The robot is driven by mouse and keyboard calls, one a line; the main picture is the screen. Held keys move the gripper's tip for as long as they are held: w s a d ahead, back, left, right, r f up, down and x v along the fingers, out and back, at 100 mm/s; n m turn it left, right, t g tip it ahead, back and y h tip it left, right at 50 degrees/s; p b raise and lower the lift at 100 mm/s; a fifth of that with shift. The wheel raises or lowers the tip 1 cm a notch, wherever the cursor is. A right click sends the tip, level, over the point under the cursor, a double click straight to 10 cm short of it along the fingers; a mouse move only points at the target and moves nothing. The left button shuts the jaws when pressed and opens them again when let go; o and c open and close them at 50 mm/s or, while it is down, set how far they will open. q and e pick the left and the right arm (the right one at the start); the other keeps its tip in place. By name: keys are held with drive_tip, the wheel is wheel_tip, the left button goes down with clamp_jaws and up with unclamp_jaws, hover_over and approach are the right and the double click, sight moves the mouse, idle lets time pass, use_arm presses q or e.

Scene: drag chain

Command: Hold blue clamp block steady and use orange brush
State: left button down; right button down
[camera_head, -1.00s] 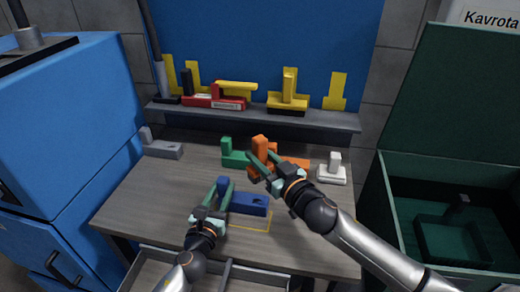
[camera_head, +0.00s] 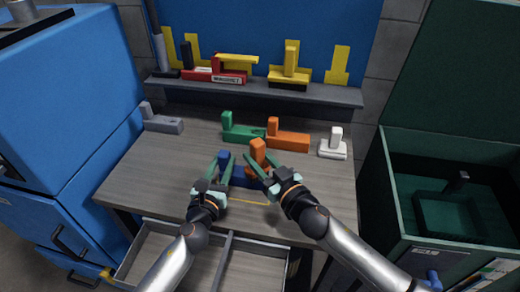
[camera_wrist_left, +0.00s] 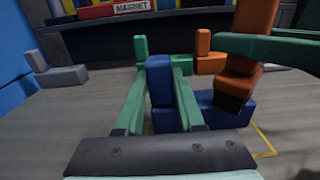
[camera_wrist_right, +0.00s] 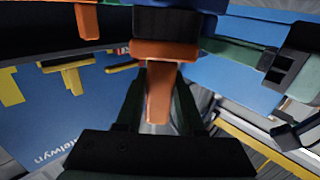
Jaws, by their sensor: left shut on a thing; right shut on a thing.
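The blue clamp block (camera_head: 238,178) lies on the workbench, its upright post (camera_wrist_left: 160,92) at its left end. My left gripper (camera_head: 222,168) is shut on that post; in the left wrist view its green fingers stand on both sides of it. My right gripper (camera_head: 262,168) is shut on the orange brush (camera_head: 258,152). The brush is upright with its dark end down at the top of the block's right part, as the left wrist view shows (camera_wrist_left: 240,70). I cannot tell if it touches. The right wrist view shows the brush handle (camera_wrist_right: 158,95) between the fingers.
Behind stand a green block (camera_head: 240,132), an orange block (camera_head: 290,140) and a white block (camera_head: 333,145). A grey block (camera_head: 160,122) is at the back left. A shelf (camera_head: 250,92) holds red and yellow tools. An open drawer (camera_head: 190,262) is below; a green bin (camera_head: 440,165) is right.

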drive_tip(key=shift+s+a, duration=0.15)
drive_tip(key=shift+s, duration=0.35)
drive_tip(key=shift+w+d, duration=0.6)
drive_tip(key=shift+w, duration=1.65)
drive_tip(key=shift+s+a, duration=0.2)
drive_tip(key=shift+s, duration=0.55)
drive_tip(key=shift+s+a, duration=0.2)
drive_tip(key=shift+s, duration=0.55)
drive_tip(key=shift+s+a, duration=0.2)
drive_tip(key=shift+s, duration=0.55)
drive_tip(key=w, duration=0.2)
drive_tip(key=w+d, duration=0.1)
drive_tip(key=w, duration=0.1)
drive_tip(key=shift+w+f, duration=0.1)
drive_tip(key=shift+s+a, duration=0.25)
drive_tip(key=shift+s, duration=0.75)
drive_tip(key=shift+s+a, duration=0.2)
drive_tip(key=shift+s, duration=0.75)
drive_tip(key=shift+w+d, duration=0.3)
drive_tip(key=shift+w, duration=0.65)
drive_tip(key=shift+w+d, duration=0.25)
drive_tip(key=shift+w, duration=0.65)
drive_tip(key=r, duration=0.2)
drive_tip(key=shift+w+d+r, duration=0.1)
drive_tip(key=shift+w+r, duration=0.25)
drive_tip(key=shift+r, duration=2.85)
